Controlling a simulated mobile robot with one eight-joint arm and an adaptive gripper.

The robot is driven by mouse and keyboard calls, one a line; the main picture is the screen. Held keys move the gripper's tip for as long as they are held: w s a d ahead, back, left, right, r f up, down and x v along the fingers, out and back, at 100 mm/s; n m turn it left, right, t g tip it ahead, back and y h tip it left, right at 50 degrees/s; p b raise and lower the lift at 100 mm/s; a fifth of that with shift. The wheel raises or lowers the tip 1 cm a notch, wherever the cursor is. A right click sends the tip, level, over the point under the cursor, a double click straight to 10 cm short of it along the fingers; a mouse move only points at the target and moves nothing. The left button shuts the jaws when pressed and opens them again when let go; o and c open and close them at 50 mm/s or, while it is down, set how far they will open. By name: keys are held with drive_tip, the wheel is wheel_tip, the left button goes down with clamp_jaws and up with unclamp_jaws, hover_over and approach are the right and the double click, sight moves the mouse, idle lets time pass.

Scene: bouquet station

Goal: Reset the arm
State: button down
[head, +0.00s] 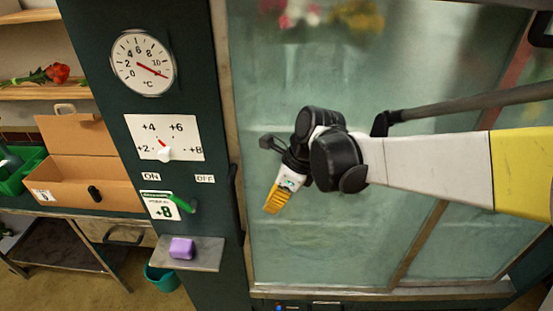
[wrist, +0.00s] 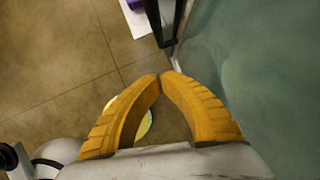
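My arm reaches in from the right in the head view, its white and yellow links in front of the glass of a cabinet (head: 330,240). My gripper (head: 271,208) has yellow fingers pointing down and slightly left, and it hangs in front of the glass near its left side. In the wrist view the fingertips (wrist: 165,75) meet, with nothing seen held between them. The gap behind the tips shows only floor and part of a pale round thing (wrist: 138,118) lower down, partly hidden by the left finger.
Left of the glass, a dark green column bears a dial (head: 143,63), a white knob panel (head: 165,138), a green lever (head: 181,203) and a small shelf with a purple block (head: 181,248). A cardboard box (head: 75,165) stands further left. A teal bucket (head: 162,278) is below.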

drive_tip(key=s+d+f+n+t+h+b, duration=0.2)
drive_tip(key=s+d+n+b, duration=0.3)
drive_tip(key=d+n, duration=0.5)
drive_tip(key=s+d+f+n+t+h+b, duration=0.2)
drive_tip(key=s+d+n, duration=0.6)
drive_tip(key=d, duration=0.6)
drive_tip(key=f+n+t+b, duration=0.1)
drive_tip(key=t+b, duration=0.1)
drive_tip(key=b, duration=0.1)
drive_tip(key=shift+d+n+t+b, duration=0.3)
drive_tip(key=shift+n, duration=0.1)
drive_tip(key=shift+s, duration=0.1)
